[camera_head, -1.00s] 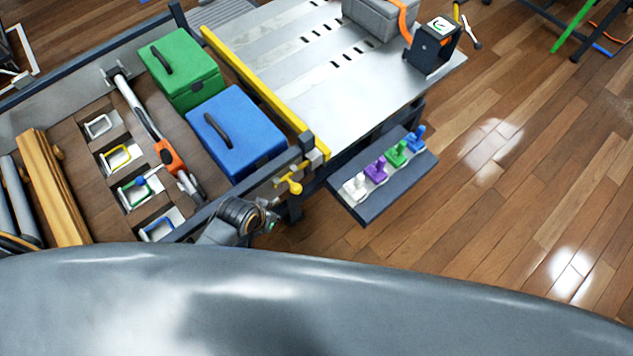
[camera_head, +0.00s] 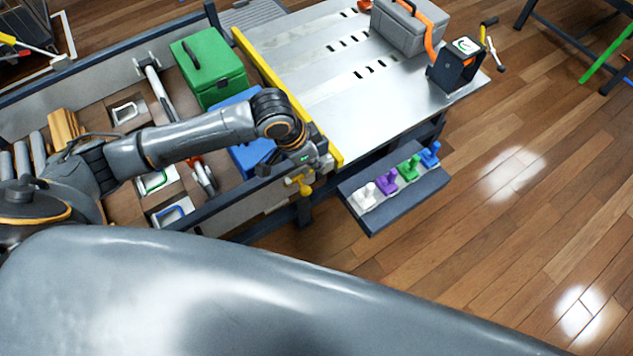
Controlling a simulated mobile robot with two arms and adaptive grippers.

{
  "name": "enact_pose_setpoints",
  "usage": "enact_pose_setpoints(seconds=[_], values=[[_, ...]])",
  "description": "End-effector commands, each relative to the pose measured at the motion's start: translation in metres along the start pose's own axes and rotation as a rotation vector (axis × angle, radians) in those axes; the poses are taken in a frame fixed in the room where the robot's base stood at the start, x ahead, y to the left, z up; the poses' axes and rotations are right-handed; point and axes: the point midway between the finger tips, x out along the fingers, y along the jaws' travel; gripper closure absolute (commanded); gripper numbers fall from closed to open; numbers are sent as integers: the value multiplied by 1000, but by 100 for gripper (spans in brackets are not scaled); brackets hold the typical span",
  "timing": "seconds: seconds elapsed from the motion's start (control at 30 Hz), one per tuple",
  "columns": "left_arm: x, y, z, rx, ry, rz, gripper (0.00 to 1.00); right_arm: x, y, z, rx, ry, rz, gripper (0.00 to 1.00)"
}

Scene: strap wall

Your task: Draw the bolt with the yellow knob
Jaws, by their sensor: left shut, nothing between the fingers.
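The bolt's yellow knob (camera_head: 303,185) hangs at the corner of the dark rail, by the near end of the yellow bar (camera_head: 274,82). My left arm reaches in from the left across the wagon bed. My left gripper (camera_head: 318,157) is at that corner, just above the knob. It is shut and empty, and I see no grip on the knob. The gripper hides the upper part of the bolt, so I cannot tell whether it touches the bolt. My right gripper is not in view.
A green box (camera_head: 208,68) and a partly hidden blue box (camera_head: 250,150) stand in the bed. A dark tray (camera_head: 400,205) with white, purple, green and blue pieces is right of the knob. The metal deck (camera_head: 350,110) bears a grey case (camera_head: 408,28).

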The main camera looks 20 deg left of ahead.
Motion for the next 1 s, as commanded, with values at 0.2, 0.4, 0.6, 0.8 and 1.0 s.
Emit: enact_pose_setpoints(seconds=[0.2, 0.4, 0.6, 0.8, 1.0], values=[[-3, -2, 2, 2, -10, 1, 100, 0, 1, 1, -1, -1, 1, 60], [-2, -2, 1, 2, -9, 1, 100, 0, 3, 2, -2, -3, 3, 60], [14, -2, 1, 1, -9, 2, 100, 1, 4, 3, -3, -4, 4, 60], [55, -2, 2, 1, -10, 2, 100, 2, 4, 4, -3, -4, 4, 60], [97, -2, 2, 1, -9, 1, 100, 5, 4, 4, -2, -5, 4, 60]])
